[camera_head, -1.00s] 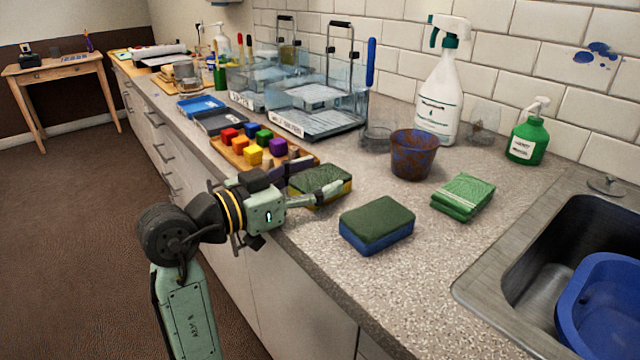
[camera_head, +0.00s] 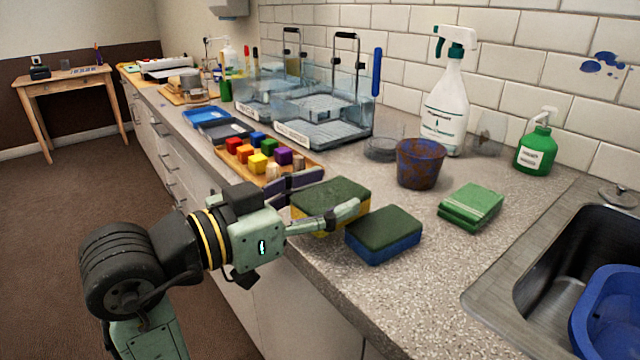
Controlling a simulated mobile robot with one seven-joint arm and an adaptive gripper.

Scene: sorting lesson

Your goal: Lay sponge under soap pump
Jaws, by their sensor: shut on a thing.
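A yellow sponge with a dark green top (camera_head: 332,198) is between the fingers of my gripper (camera_head: 325,202), near the counter's front edge. My gripper is shut on it, with one finger across its near side and the other at its far left. I cannot tell whether its underside touches the counter. The green soap pump (camera_head: 536,150), with a white nozzle and label, stands upright at the back right by the tiled wall. A blue sponge with a dark green top (camera_head: 383,236) lies just right of the held sponge.
Folded green cloths (camera_head: 470,207) lie mid-counter, beside a rusty-looking blue cup (camera_head: 419,163). A spray bottle (camera_head: 446,100) and clear glasses stand behind. The sink (camera_head: 490,300) holds a blue tub (camera_head: 610,310). Coloured blocks on a wooden tray (camera_head: 310,168) lie left.

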